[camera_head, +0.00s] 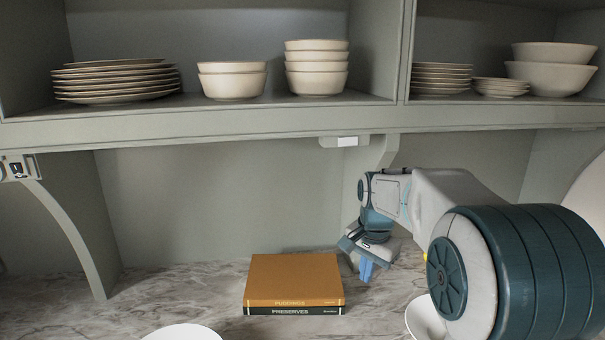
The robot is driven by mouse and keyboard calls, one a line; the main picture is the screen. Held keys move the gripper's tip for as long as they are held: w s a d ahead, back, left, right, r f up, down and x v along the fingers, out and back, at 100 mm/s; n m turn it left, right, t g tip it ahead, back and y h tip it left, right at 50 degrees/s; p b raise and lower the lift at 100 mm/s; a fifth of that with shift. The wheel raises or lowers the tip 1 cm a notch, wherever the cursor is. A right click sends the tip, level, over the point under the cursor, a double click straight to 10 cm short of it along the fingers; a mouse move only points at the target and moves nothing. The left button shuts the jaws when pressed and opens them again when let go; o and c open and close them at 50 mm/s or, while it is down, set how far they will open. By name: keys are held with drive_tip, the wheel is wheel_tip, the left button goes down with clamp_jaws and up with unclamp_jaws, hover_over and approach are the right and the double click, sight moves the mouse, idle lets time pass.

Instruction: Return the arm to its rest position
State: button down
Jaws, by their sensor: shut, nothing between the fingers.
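My gripper (367,270) points downward above the marble counter, just right of the stacked books. Its blue fingers are together and hold nothing that I can see. My arm reaches in from the right side of the view and covers part of the counter there. No rattan basket shows in this view.
An orange book (295,278) lies on a dark book (292,310) on the counter (190,290). A white dish (185,333) shows at the bottom edge, and a white bowl (420,318) is partly behind my arm. A shelf (230,124) with dishes hangs above.

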drive_tip(key=s+f+n+t, duration=0.1)
drive_tip(key=s+n, duration=0.7)
drive_tip(key=s, duration=1.7)
drive_tip(key=shift+s+d+f+n+t, duration=0.15)
drive_tip(key=shift+d+f+n+t, duration=0.15)
drive_tip(key=shift+t, duration=0.3)
